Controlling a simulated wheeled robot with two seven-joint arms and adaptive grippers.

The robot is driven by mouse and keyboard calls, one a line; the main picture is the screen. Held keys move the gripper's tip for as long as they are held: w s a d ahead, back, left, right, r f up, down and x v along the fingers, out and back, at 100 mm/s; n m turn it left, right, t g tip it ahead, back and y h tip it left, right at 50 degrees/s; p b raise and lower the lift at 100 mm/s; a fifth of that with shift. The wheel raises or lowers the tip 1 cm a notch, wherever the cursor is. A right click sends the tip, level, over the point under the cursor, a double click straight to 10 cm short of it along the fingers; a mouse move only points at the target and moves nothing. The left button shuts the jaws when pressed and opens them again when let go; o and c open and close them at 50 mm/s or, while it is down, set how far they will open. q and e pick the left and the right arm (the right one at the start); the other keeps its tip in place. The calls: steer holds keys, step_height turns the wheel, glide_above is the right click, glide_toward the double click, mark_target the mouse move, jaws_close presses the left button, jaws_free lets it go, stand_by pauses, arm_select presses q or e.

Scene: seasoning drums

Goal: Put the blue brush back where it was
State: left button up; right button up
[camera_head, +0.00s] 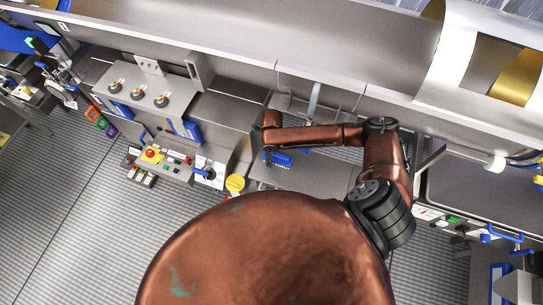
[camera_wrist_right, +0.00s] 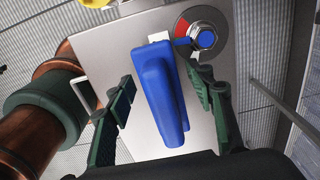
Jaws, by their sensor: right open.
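In the right wrist view, the dark green fingers of my right gripper (camera_wrist_right: 166,105) are open, one on each side of a thick blue handle-like piece (camera_wrist_right: 160,92). I see gaps between the fingers and this piece, which is in front of a grey metal plate (camera_wrist_right: 110,55). I cannot tell for sure whether it is the blue brush. In the head view a small blue thing (camera_head: 283,159), perhaps the brush, shows at a grey metal surface just below the end of my copper right arm. The fingertips cannot be made out there. My left gripper is not in view.
A round dial with red and blue marks (camera_wrist_right: 203,38) sits close to the right finger. A thin white handle (camera_wrist_right: 81,96) is left of the fingers. In the head view, a control panel with a red button (camera_head: 151,153) and a yellow round piece (camera_head: 235,184) are left of the arm.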

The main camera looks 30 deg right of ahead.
step_height(320, 180, up, 12)
steer(key=p, duration=1)
steer(key=shift+w, duration=0.1)
steer(key=shift+a+r, duration=0.1)
steer(key=shift+r, duration=0.1)
